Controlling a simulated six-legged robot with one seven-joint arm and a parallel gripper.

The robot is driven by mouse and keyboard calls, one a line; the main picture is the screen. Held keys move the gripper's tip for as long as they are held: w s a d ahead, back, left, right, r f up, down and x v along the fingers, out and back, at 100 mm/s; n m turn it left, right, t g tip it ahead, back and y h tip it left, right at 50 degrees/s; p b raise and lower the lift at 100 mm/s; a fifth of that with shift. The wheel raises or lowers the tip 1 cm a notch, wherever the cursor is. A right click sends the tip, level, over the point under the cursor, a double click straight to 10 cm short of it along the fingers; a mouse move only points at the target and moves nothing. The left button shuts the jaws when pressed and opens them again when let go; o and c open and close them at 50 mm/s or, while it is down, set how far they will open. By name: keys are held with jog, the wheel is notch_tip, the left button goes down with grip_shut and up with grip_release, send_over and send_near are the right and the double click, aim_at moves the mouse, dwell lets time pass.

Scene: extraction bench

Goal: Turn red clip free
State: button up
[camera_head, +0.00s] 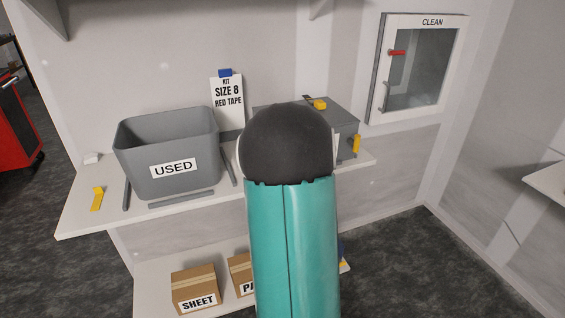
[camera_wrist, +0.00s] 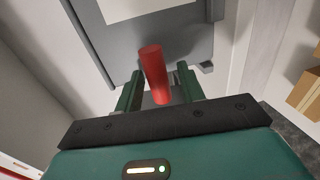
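In the wrist view a red clip (camera_wrist: 154,74) sticks out toward me from in front of a grey panel. A gap shows between the left finger and the bar; contact on the right is unclear. In the head view my teal arm hides the gripper and part of a grey box (camera_head: 345,113) with yellow clips. A red latch (camera_head: 397,52) shows on the CLEAN cabinet.
The grey USED bin (camera_head: 135,160) stands on the shelf, left of my arm. A SIZE 8 RED TAPE card (camera_head: 227,92) stands behind it. A yellow clip (camera_head: 97,198) lies near the shelf's left end. Cardboard boxes (camera_head: 193,281) sit on the lower shelf.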

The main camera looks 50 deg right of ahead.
jog(key=v, duration=1.3)
jog(key=shift+s+a+r, duration=0.15)
jog(key=shift+s+a, duration=0.05)
jog(key=shift+s, duration=0.1)
jog(key=w+a+r+m+g+y, duration=0.2)
jog(key=w+a+m, duration=0.15)
jog(key=a, duration=0.55)
jog(key=w+a+r+m+g+y, duration=0.1)
jog(key=w+a+r+m+g, duration=0.15)
jog(key=a+m, duration=0.45)
jog(key=s+a+g+y, duration=0.1)
jog(key=s+a, duration=0.3)
jog(key=a, duration=0.8)
jog(key=s+a+m+g+y, duration=0.1)
jog(key=s+a+y, duration=0.3)
jog(key=a, duration=0.8)
jog(key=shift+s+r+g, duration=0.4)
jog(key=shift+s+g, duration=0.3)
jog(key=shift+g, duration=0.05)
